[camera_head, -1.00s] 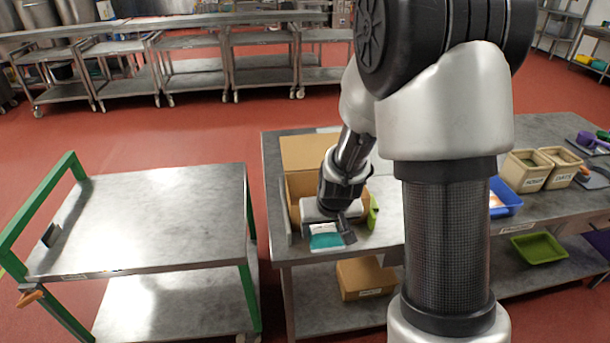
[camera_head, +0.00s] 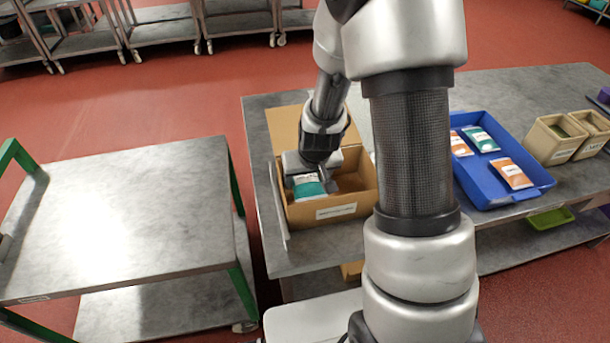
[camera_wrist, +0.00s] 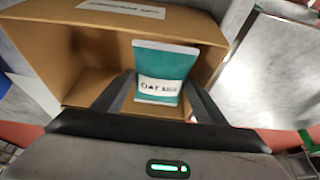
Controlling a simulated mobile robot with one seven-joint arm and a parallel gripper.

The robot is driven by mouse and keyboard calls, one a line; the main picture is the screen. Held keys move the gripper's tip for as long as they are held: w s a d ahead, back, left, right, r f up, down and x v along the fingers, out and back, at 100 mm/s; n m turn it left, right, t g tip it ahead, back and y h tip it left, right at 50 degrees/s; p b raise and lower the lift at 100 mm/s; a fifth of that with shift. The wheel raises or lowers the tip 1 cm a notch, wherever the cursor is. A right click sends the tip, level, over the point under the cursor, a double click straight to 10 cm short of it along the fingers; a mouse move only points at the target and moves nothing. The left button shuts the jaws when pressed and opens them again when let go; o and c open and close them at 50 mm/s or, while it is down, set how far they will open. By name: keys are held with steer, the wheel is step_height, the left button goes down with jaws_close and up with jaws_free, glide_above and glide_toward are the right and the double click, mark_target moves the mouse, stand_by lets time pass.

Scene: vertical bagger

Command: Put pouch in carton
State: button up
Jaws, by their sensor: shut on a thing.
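A teal and white pouch (camera_head: 308,187) is held between the fingers of my gripper (camera_head: 312,172). In the wrist view the pouch (camera_wrist: 163,72) faces the camera with a label partly readable as "OAT". The gripper fingers (camera_wrist: 158,98) press on its two sides. The open cardboard carton (camera_head: 336,211) stands on the steel table with its back flap up. The pouch and fingertips are over the carton's opening, toward its left side. In the wrist view the carton's walls (camera_wrist: 60,45) surround the pouch. I cannot tell whether the pouch touches the carton floor.
A blue tray (camera_head: 487,192) with several orange and teal pouches stands to the right, behind my arm. Two beige bins (camera_head: 556,138) stand farther right. An empty steel cart (camera_head: 110,215) with green posts is at the left, with a gap to the table.

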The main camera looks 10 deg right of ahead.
steer(key=shift+w+f+b, duration=0.1)
steer(key=shift+f+b, duration=2.05)
steer(key=shift+f, duration=1.25)
steer(key=shift+f+b, duration=0.55)
steer(key=shift+f, duration=0.05)
steer(key=o, duration=1.3)
steer(key=shift+o, duration=0.2)
steer(key=p+v, duration=0.2)
steer(key=v, duration=1.5)
steer(key=shift+s+d+r+p, duration=0.15)
steer(key=shift+s+r+p, duration=0.1)
steer(key=shift+p, duration=0.1)
